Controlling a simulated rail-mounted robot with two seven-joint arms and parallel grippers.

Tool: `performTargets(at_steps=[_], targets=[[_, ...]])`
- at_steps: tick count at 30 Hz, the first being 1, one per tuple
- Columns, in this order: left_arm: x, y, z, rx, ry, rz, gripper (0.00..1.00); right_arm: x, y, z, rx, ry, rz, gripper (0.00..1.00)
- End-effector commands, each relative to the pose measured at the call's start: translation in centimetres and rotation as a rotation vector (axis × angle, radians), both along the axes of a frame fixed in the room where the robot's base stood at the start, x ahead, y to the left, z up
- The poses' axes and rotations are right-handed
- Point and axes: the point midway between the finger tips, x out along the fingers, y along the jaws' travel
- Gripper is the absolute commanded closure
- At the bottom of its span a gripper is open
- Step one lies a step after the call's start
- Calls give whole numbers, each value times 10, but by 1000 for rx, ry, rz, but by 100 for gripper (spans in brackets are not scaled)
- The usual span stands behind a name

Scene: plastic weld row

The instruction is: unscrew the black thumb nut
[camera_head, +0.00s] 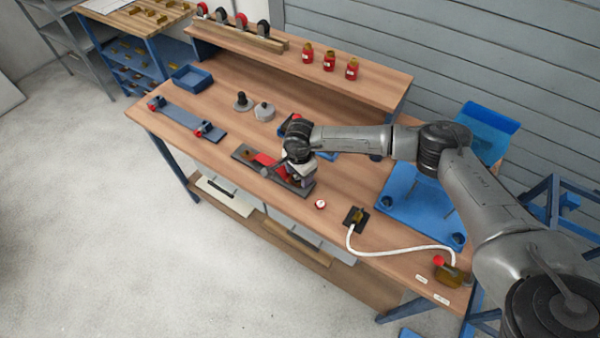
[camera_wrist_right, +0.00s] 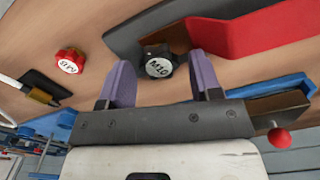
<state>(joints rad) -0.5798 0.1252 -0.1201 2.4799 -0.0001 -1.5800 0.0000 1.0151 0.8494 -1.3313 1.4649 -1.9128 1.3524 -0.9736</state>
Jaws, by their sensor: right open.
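The black thumb nut (camera_wrist_right: 158,66) shows in the right wrist view as a dark knob with a white face marked M10. It sits at a dark plate, beside a brown block and a red part (camera_wrist_right: 250,35). My right gripper (camera_wrist_right: 160,59) is open, its two purple-grey fingers either side of the nut in the picture, with gaps showing. I cannot tell how far the fingertips are from it in depth. In the head view my right gripper (camera_head: 298,178) is over the dark plate (camera_head: 243,153), and the nut is hidden. My left gripper is not in view.
A red knob with a white face (camera_head: 320,204) stands loose near the bench's front edge. A black block (camera_head: 355,218) with a white hose (camera_head: 400,251) is right of it.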

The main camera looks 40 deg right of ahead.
Motion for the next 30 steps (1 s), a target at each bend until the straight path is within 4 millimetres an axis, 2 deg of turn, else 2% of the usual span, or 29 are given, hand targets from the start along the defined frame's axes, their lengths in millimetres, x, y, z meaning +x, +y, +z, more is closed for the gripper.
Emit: performTargets(at_steps=[5,30], targets=[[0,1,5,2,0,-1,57,0,2,1,2,1,-69,41],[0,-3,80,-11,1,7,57,-1,7,4,0,0,-1366,41]])
